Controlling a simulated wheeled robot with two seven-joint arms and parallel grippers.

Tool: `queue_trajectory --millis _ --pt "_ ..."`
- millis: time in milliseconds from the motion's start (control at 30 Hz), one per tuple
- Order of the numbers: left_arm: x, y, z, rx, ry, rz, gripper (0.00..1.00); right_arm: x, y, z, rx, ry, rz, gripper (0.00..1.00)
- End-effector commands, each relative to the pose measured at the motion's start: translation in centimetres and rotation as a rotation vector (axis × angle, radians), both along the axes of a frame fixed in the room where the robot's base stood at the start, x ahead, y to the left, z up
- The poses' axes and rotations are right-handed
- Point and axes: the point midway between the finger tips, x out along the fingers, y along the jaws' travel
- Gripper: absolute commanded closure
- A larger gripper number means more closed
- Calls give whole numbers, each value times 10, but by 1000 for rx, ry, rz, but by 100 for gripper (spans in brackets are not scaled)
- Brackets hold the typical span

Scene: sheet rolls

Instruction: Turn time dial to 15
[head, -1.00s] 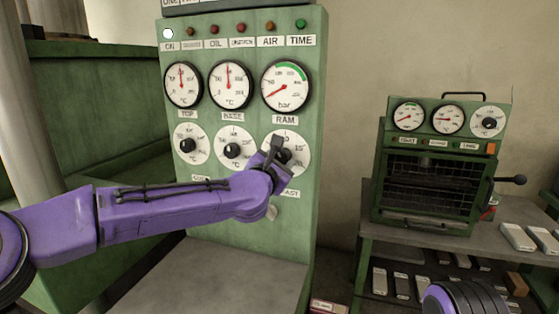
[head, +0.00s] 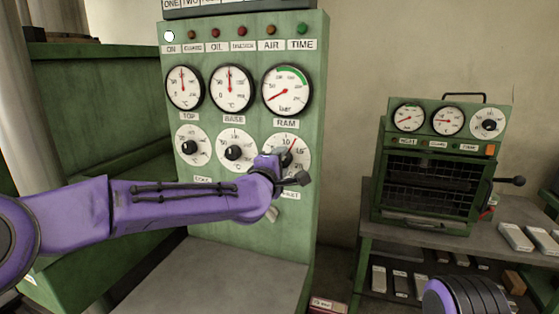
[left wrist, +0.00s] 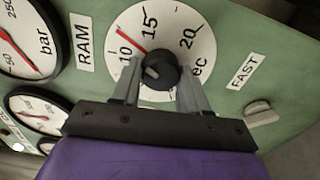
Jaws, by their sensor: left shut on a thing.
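The time dial (head: 302,140) is the rightmost of three white dials on the green panel, marked 10, 15 and 20. In the left wrist view the same dial (left wrist: 201,60) shows its red pointer between 10 and 15. My left gripper (head: 281,163) is at this dial, covering its lower part in the head view. In the left wrist view its two fingers (left wrist: 160,85) are on either side of the black knob (left wrist: 158,67), shut on it. My right gripper is out of view.
Two similar dials (head: 193,134) and (head: 235,135) sit to the left, with round gauges (head: 287,80) above. A small lever (left wrist: 262,113) marked FAST is close to the gripper. A green oven unit (head: 437,160) stands on a bench at the right.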

Motion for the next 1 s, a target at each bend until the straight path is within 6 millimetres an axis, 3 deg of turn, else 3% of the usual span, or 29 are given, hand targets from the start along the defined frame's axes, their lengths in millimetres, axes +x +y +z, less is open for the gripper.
queue_trajectory --millis 500,1000 --pt "-1 -1 1 410 -131 -1 86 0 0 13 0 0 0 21" --pt "-1 -1 0 562 -180 -2 86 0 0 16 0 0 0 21"
